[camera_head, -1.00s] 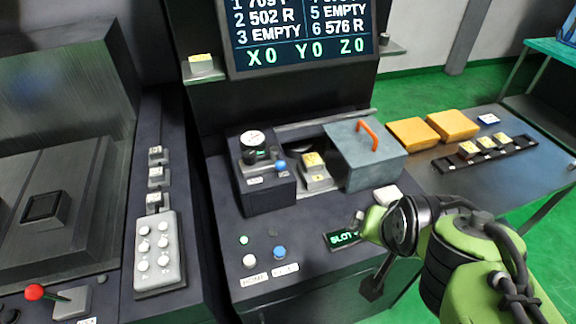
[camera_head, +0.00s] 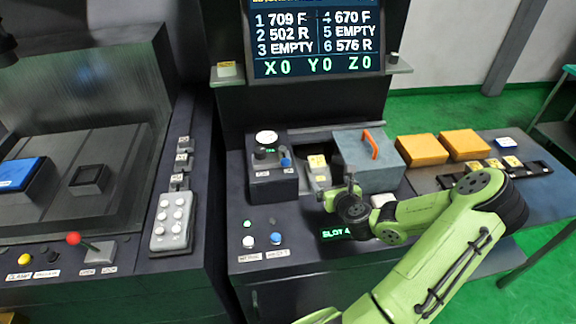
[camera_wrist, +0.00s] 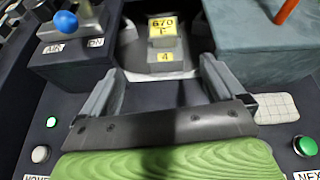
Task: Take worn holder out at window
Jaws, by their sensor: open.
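The holder (camera_wrist: 160,32) sits in the window (camera_head: 318,168) of the dark machine. Its yellow labels read "670 F" and "4" in the wrist view. In the head view the holder (camera_head: 317,163) is partly visible behind my gripper. My gripper (camera_wrist: 158,88) is open and empty, with its two fingers apart and pointing toward the holder, short of it. In the head view my gripper (camera_head: 350,188) is in front of the window, above the ledge. The grey cover (camera_head: 368,163) with an orange handle stands to the right of the opening.
A gauge block (camera_head: 270,170) with a blue knob borders the window on the left. Buttons and a "SLOT 4" display (camera_head: 336,233) lie in front. Yellow blocks (camera_head: 422,150) and a holder rack (camera_head: 530,172) are on the right table. The screen (camera_head: 314,40) lists "4 670 F".

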